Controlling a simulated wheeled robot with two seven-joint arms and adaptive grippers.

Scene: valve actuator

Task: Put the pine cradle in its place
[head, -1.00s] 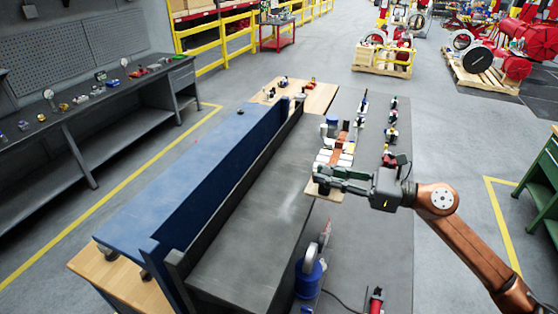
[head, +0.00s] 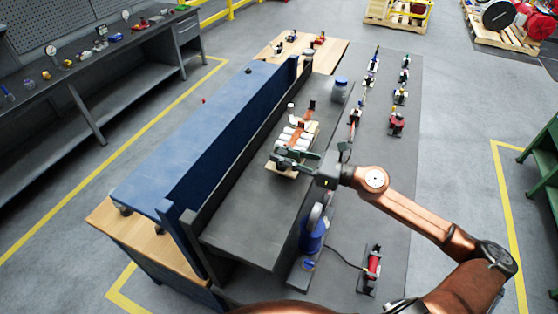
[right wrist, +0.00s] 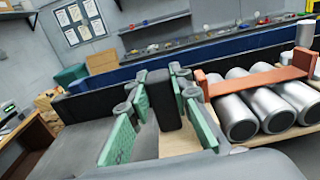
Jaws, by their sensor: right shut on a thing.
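The pine cradle (head: 285,174) is a light wood board carrying several silver cylinders under a red-brown strap. My right gripper (head: 284,158) is shut on its near end, over the dark bench top (head: 245,225). Whether the board touches that surface or hangs just above it, I cannot tell. In the right wrist view, the green-padded fingers (right wrist: 166,105) close around a dark upright block at the cradle's end. The cradle's wood (right wrist: 178,145) and cylinders show at the right there. My left gripper is not in view.
A tall blue wall (head: 225,140) with a dark inner face runs along the bench's left side. A blue-lidded jar (head: 340,90) stands behind the cradle. Several small fittings line the grey mat (head: 385,150) at the right.

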